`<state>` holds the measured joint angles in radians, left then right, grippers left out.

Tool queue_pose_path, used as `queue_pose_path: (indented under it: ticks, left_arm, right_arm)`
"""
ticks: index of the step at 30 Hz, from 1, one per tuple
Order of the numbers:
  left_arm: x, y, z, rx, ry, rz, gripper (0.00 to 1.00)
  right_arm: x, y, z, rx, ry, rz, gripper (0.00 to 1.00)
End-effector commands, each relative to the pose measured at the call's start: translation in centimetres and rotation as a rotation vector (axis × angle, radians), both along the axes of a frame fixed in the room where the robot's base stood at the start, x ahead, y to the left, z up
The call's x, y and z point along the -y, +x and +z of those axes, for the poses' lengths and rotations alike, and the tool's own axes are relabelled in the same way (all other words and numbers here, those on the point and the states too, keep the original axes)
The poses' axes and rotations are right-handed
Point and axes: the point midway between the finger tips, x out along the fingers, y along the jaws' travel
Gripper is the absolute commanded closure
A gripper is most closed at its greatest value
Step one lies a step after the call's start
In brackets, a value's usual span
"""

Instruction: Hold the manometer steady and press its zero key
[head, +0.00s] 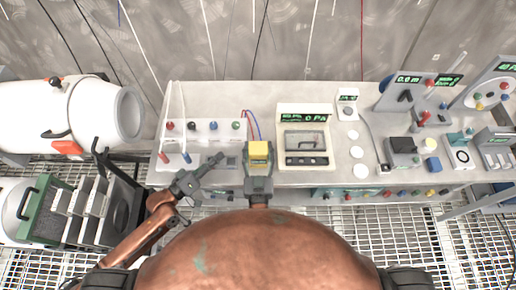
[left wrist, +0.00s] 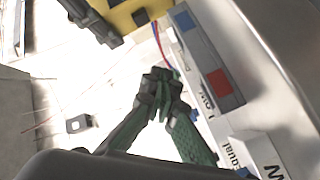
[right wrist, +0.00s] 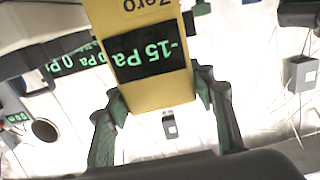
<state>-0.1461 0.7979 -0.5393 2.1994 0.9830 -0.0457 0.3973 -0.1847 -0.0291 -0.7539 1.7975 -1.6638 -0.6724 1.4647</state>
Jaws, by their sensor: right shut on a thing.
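The yellow manometer (head: 259,150) is held upright at the front edge of the bench in the head view. My right gripper (head: 258,172) is shut on it, with a finger on each side. In the right wrist view the manometer (right wrist: 158,88) shows a dark display reading -15 Pa, with the word Zero at the picture's top edge; its key is not visible there. My left gripper (head: 218,160) is to the left of the manometer, apart from it. In the left wrist view its fingertips (left wrist: 160,85) are together and empty, and part of the manometer (left wrist: 128,14) shows at the top.
A panel with a green 0 Pa readout (head: 304,117) stands behind and right of the manometer. A white box with coloured ports (head: 205,130) stands behind my left gripper. Red and blue leads run near the manometer. White cylinders (head: 65,112) are at the left.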

Motion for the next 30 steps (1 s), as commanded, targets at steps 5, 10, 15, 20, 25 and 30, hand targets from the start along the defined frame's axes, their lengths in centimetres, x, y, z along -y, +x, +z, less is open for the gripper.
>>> queue_pose_path:
  ticks: [5,10,15,20,25,30]
  left_arm:
    - [2.4,0.0,0.1,-0.001,-0.009,0.002,1.0]
    - [4.6,0.0,0.1,-0.001,-0.008,0.003,1.0]
    - [6.5,0.0,0.0,-0.001,-0.005,0.002,1.0]
    - [7.4,0.0,0.0,-0.001,-0.004,0.001,1.0]
    - [7.7,0.0,0.0,-0.001,-0.002,0.001,1.0]
    - [7.7,0.0,0.0,-0.001,-0.002,0.001,1.0]
  right_arm:
    - [0.0,0.0,0.1,0.001,0.0,0.0,0.79]
    - [0.0,0.0,0.1,0.001,0.0,0.0,0.79]
    - [0.0,0.0,0.1,0.001,0.0,0.0,0.79]
    - [0.0,0.0,0.1,0.001,0.0,0.0,0.79]
    - [0.0,0.0,0.1,0.001,0.0,0.0,0.79]
    - [0.0,0.0,0.1,0.001,0.0,0.0,0.79]
